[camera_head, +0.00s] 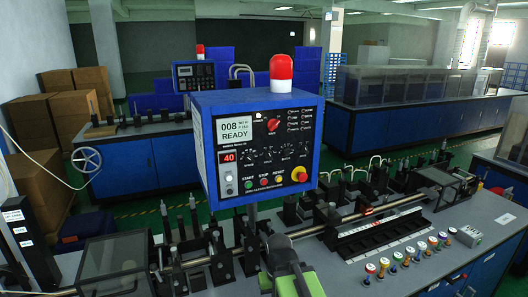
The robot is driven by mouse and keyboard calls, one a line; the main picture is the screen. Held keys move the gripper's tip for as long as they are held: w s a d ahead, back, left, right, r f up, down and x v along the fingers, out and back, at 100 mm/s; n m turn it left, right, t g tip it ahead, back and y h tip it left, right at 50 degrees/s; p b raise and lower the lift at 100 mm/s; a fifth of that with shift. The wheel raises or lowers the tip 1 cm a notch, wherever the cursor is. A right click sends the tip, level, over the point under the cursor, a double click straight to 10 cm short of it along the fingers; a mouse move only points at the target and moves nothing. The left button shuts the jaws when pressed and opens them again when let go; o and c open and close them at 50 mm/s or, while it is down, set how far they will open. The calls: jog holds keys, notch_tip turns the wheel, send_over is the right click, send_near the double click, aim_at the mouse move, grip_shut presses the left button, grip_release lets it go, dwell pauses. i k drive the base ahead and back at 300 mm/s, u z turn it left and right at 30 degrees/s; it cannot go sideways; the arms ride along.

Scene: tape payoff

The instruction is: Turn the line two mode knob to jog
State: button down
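A blue control box (206,150) stands close in the middle of the view. Its dark face carries a screen reading 008 and READY, a red 40 display, a red knob (273,126), a row of small dials, and several buttons along the bottom. A red mushroom button on a yellow base sits at lower right. The labels are too small for me to tell which knob is line two mode. A grey and green part of my arm, seemingly with my gripper (284,250), shows at the bottom centre, below the box. I cannot make out its fingers.
A red beacon (281,70) tops the box. A grey bench (360,275) below carries a long rod, black fixtures and several coloured knobs (408,254). A clear-lidded case (112,262) is at lower left. A second panel (194,76) and cardboard boxes (62,110) stand behind.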

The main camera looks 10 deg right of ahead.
aim_at(304, 148)
jog(key=u, duration=5.65)
jog(key=i, duration=0.1)
jog(key=z, duration=3.2)
jog(key=k, duration=0.9)
jog(key=z, duration=0.6)
jog(key=i, duration=0.5)
jog(key=u, duration=0.2)
